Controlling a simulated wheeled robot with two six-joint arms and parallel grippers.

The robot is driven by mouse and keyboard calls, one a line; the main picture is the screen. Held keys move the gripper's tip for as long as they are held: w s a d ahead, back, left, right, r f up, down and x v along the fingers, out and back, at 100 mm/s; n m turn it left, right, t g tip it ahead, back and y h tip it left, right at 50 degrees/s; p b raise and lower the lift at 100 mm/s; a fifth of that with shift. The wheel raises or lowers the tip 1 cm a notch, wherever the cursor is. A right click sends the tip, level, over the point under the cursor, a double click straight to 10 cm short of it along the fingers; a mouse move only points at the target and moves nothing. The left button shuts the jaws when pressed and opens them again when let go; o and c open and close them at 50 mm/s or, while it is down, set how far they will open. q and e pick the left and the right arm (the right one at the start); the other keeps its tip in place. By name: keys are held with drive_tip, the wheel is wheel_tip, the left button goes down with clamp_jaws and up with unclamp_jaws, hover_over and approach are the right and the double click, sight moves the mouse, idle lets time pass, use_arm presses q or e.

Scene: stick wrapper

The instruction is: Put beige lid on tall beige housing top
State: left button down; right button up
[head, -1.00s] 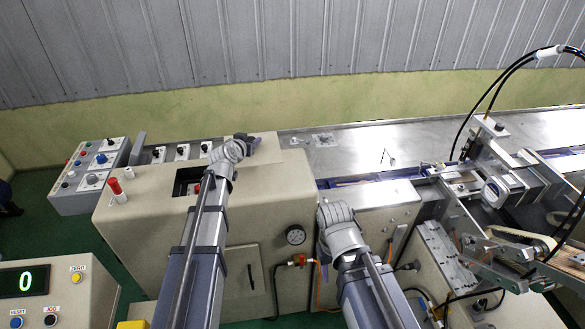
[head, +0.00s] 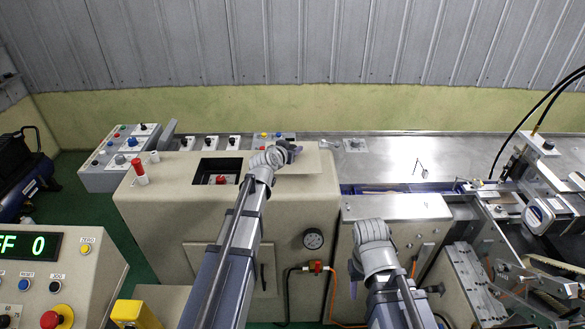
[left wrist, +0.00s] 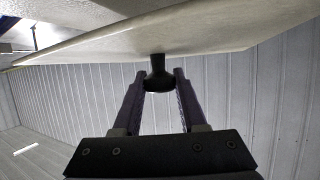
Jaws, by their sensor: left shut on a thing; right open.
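The tall beige housing (head: 165,215) stands in the left middle of the head view, with a dark square opening (head: 205,168) in its top. A red part shows inside the opening. The beige lid (head: 312,170) is a flat plate to the right of the opening, by the housing's right end; I cannot tell its height above the top. My left gripper (head: 290,152) is shut on the lid's dark knob. In the left wrist view the fingers clasp the knob (left wrist: 158,76) below the lid plate (left wrist: 200,35). My right gripper (head: 355,272) is open and low before the machine; its fingers are hardly visible.
A red-topped post (head: 138,172) stands on the housing's left. Grey switch boxes (head: 120,158) line the back left. A control panel with a display (head: 30,243) is front left. A steel conveyor table (head: 400,155) runs right, with machinery and cables at far right.

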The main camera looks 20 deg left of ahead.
use_arm(q)
drive_tip(key=shift+f, duration=0.4)
use_arm(e)
drive_tip(key=shift+f, duration=0.45)
use_arm(q)
wheel_tip(320, 180, down, 4)
drive_tip(key=b, duration=0.4)
drive_tip(key=shift+r, duration=0.2)
use_arm(e)
wheel_tip(320, 180, down, 4)
drive_tip(key=shift+r, duration=0.25)
drive_tip(key=shift+f, duration=0.1)
use_arm(q)
drive_tip(key=c, duration=0.9)
unclamp_jaws()
drive_tip(key=shift+f, duration=0.2)
drive_tip(key=o, duration=0.4)
drive_tip(key=shift+o, duration=0.2)
drive_tip(key=shift+r, duration=0.1)
